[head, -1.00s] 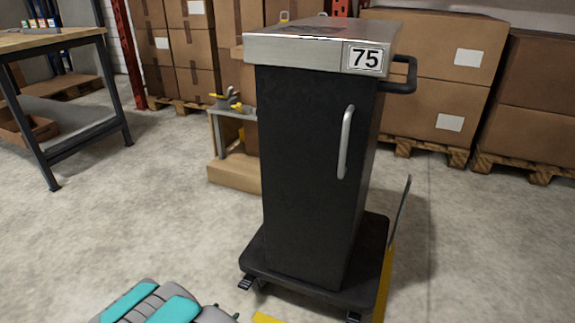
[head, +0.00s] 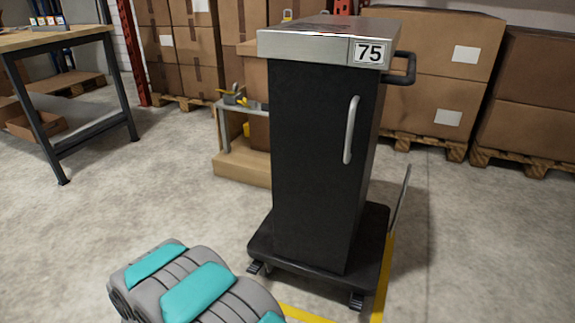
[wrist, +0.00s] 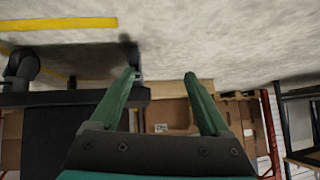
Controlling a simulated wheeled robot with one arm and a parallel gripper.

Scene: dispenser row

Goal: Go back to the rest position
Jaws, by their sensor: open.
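My gripper (wrist: 160,75) shows in the wrist view with its two green fingers spread apart and nothing between them. Concrete floor and stacked boxes show beyond the fingers, and the picture appears upside down. In the head view my gripper is not visible; only my grey and teal arm shows at the bottom left of centre. A black cabinet (head: 315,170) with a steel top and the number 75 stands upright in front of me on a wheeled base. Its door handle (head: 351,130) is vertical and the door looks shut.
A workbench (head: 60,38) stands at the left. Boxes on pallets (head: 450,75) line the back. A low wooden stand (head: 243,168) with tools is behind the cabinet. Yellow tape (head: 305,315) marks the floor by the cabinet. The floor (head: 130,205) between bench and cabinet is clear.

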